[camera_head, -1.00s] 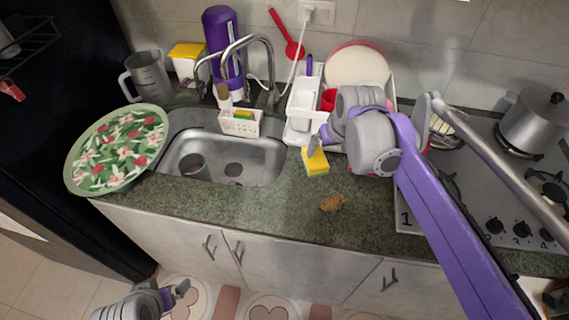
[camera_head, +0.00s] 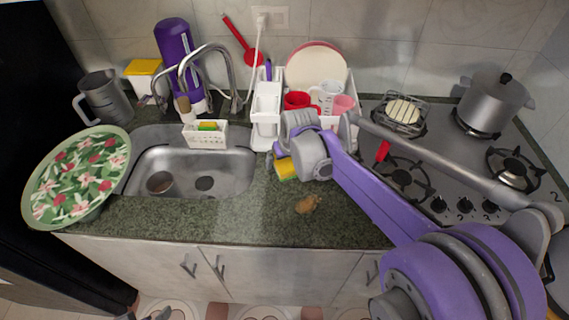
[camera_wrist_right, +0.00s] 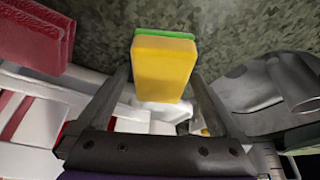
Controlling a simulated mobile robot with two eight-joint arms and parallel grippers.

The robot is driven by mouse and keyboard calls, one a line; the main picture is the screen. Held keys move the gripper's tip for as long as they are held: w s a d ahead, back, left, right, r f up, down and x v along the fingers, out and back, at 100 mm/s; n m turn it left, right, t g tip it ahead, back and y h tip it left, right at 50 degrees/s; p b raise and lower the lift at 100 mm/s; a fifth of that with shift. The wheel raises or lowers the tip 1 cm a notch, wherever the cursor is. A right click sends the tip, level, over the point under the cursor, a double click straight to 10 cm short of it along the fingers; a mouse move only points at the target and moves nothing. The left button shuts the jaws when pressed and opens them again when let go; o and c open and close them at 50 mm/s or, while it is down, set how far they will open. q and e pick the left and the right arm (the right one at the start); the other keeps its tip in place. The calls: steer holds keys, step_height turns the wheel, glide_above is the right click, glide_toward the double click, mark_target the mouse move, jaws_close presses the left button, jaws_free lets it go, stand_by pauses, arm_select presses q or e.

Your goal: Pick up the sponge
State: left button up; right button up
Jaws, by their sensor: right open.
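The yellow sponge with a green layer (camera_head: 285,169) lies on the green counter to the right of the sink, partly hidden by my right gripper in the head view. My right gripper (camera_head: 278,151) is open just above and behind it. In the right wrist view the sponge (camera_wrist_right: 163,68) shows in the gap between the two spread fingers (camera_wrist_right: 160,85); I see no clear contact. Another yellow-green sponge (camera_head: 208,126) sits in a white caddy at the sink. A bit of my left gripper (camera_head: 152,315) shows at the bottom edge; its jaws are unclear.
A dish rack (camera_head: 267,103) with plates and cups stands close behind the right gripper. A brown lump (camera_head: 307,204) lies in front of the sponge. The sink (camera_head: 215,170) is at the left, the stove (camera_head: 450,170) at the right. The front counter is mostly clear.

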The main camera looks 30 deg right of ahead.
mark_target(285, 160)
steer(key=shift+f, duration=0.2)
stand_by(0.5)
steer(key=c, duration=1.2)
steer(key=shift+c, duration=0.2)
steer(key=shift+r, duration=0.15)
step_height(285, 160, up, 10)
steer(key=shift+r+p, duration=0.1)
steer(key=shift+p, duration=0.3)
